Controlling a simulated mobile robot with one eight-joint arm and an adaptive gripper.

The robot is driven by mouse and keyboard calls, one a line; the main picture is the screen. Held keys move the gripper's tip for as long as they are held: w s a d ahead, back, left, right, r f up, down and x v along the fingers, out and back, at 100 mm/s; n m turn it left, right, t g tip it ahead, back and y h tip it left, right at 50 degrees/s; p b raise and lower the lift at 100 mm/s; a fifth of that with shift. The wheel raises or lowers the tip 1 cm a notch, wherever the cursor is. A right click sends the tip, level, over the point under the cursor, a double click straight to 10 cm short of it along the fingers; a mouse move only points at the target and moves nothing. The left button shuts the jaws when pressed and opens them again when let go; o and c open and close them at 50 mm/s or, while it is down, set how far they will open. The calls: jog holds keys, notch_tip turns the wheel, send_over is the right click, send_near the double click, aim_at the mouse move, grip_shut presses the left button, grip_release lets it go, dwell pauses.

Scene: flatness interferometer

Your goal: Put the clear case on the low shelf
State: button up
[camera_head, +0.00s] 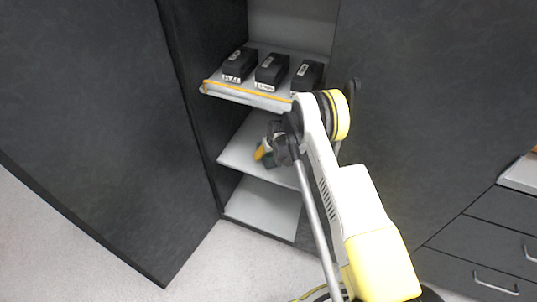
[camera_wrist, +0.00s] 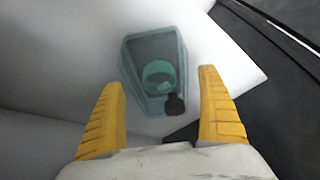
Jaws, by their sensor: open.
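The clear case (camera_wrist: 152,52) is a see-through teal box with a green ring-shaped thing inside and a small black part at its near corner. It sits on a white shelf surface in the wrist view. My gripper (camera_wrist: 161,80) has two yellow fingers spread apart, one on each side of the case's near end, with nothing held between them. In the head view my gripper (camera_head: 262,153) reaches in at the middle shelf (camera_head: 240,152); a dark green patch beside it seems to be the case, mostly hidden. The low shelf (camera_head: 262,207) below looks bare.
The top shelf (camera_head: 247,97) has an orange front edge and holds several black labelled boxes (camera_head: 272,69). Dark cabinet doors (camera_head: 105,120) flank the opening. Drawers (camera_head: 490,250) stand at the right. Floor (camera_head: 60,255) is clear at the front left.

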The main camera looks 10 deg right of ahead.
jog(key=p+v, duration=0.1)
jog(key=v, duration=0.3)
jog(key=shift+r, duration=0.1)
jog(key=shift+s, duration=0.1)
dwell(0.3)
